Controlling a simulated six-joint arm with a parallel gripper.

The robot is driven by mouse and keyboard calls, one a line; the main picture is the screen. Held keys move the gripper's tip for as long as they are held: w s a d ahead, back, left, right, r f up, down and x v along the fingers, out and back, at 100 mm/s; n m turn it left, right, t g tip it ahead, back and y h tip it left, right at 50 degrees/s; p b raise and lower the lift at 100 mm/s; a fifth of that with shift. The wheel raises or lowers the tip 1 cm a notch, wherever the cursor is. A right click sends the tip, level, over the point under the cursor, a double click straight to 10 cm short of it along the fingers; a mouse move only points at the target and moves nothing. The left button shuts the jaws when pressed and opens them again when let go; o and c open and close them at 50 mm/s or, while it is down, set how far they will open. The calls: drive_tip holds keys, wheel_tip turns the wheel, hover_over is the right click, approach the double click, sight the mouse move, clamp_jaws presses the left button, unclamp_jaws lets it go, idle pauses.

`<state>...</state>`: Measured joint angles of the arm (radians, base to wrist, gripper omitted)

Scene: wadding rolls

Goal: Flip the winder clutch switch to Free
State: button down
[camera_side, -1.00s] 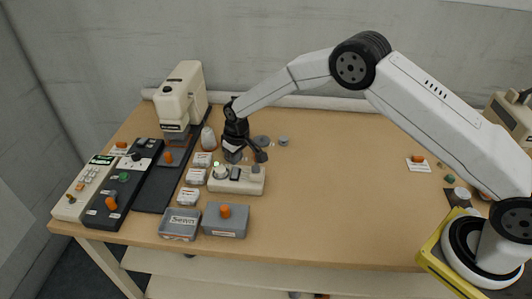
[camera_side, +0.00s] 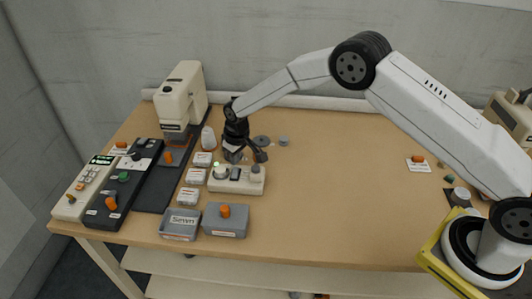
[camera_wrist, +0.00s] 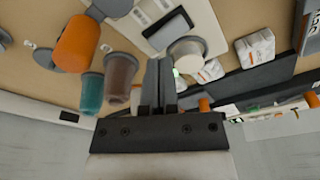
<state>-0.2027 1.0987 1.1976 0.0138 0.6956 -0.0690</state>
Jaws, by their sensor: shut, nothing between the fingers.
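A cream switch box (camera_side: 243,187) stands on the table in the side view, with a dark rocker switch (camera_side: 235,175), a pale round knob at left and a grey knob at right. A small green light shows by the left knob. In the wrist view the rocker (camera_wrist: 165,28) lies on the cream panel near the pale knob (camera_wrist: 187,53). Labels are too small to read, so I cannot tell which way the switch is set. My gripper (camera_wrist: 160,62) is shut and empty, its tips close to the pale knob; contact cannot be told.
An orange peg (camera_wrist: 78,43), a teal cup (camera_wrist: 92,93) and a brown cup (camera_wrist: 120,75) are close by in the wrist view. Grey boxes (camera_side: 225,231) stand in front of the switch box; a white machine (camera_side: 182,95) stands behind left. The table's right middle is clear.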

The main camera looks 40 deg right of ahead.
sight(237, 169)
drive_tip(key=shift+f, duration=1.2)
idle(1.1)
drive_tip(key=shift+r, duration=3.5)
drive_tip(key=s+d+r+m, duration=0.1)
drive_tip(key=s+d+r, duration=0.3)
drive_tip(key=s, duration=0.2)
drive_tip(key=s+d+r, duration=0.3)
drive_tip(key=s+r, duration=0.1)
drive_tip(key=s, duration=0.2)
drive_tip(key=s+d+m, duration=0.1)
drive_tip(key=s+d, duration=0.1)
drive_tip(key=s, duration=0.7)
drive_tip(key=s+d+r+m, duration=0.1)
drive_tip(key=s+d, duration=0.2)
drive_tip(key=s, duration=0.6)
drive_tip(key=shift+s+t, duration=0.2)
drive_tip(key=shift+t, duration=0.2)
